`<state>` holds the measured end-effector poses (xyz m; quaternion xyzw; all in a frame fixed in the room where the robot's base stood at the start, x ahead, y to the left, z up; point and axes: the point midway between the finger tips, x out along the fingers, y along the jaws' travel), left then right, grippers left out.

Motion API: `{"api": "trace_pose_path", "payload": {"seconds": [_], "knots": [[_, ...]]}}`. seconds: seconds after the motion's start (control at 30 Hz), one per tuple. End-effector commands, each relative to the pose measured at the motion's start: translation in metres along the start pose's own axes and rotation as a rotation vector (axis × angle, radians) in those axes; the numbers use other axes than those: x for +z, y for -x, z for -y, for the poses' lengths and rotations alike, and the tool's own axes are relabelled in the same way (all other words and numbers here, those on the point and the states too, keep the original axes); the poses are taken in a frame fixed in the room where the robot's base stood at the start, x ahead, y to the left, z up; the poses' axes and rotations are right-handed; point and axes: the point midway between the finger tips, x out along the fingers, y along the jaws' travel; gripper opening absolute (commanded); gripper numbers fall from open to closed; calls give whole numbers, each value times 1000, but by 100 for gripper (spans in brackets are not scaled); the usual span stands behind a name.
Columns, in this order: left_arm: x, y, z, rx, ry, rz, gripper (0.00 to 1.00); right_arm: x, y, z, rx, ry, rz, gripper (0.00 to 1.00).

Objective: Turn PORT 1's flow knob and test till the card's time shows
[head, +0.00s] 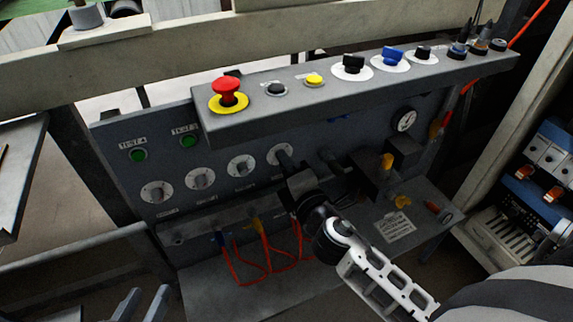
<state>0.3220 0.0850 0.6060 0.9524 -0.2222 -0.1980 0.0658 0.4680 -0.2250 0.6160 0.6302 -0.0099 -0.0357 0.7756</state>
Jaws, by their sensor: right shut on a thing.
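A row of round white dials with grey knobs runs across the grey panel: the first knob (155,191), second knob (201,181), third knob (241,167) and rightmost knob (279,153). Their labels are too small to read, so I cannot tell which is PORT 1. My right gripper (289,166) reaches up from the lower right and is shut at the rightmost knob; its jaws partly hide the knob. A white printed card (394,227) lies on the lower shelf; its text is unreadable. My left gripper (141,305) is low at the left, its fingers apart and empty.
The upper ledge (300,107) carries a red mushroom button (229,92), a yellow button (314,81), and black and blue selectors. A pressure gauge (404,120) is at the right. Red hoses (265,262) loop below the knobs. Two green lamps (189,141) are at the left.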

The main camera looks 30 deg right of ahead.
Motion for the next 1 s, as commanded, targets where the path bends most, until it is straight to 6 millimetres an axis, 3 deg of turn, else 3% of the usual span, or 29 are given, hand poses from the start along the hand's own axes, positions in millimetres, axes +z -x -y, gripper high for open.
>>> {"api": "trace_pose_path", "payload": {"seconds": [0.33,0.37,0.43,0.77,1.0], "knots": [[0,0,0,-1,1,-2,36,1,0,-1,1,-2,1,0],[-1,0,0,-1,2,-2,36,1,0,-1,2,-2,1,22],[-1,0,0,-1,2,-3,36,0,0,-1,1,-2,1,41],[-4,-2,1,-1,-1,-10,36,0,2,0,0,-2,0,41],[-2,-3,1,-1,-1,-13,36,-1,37,3,-4,-5,0,41]]}}
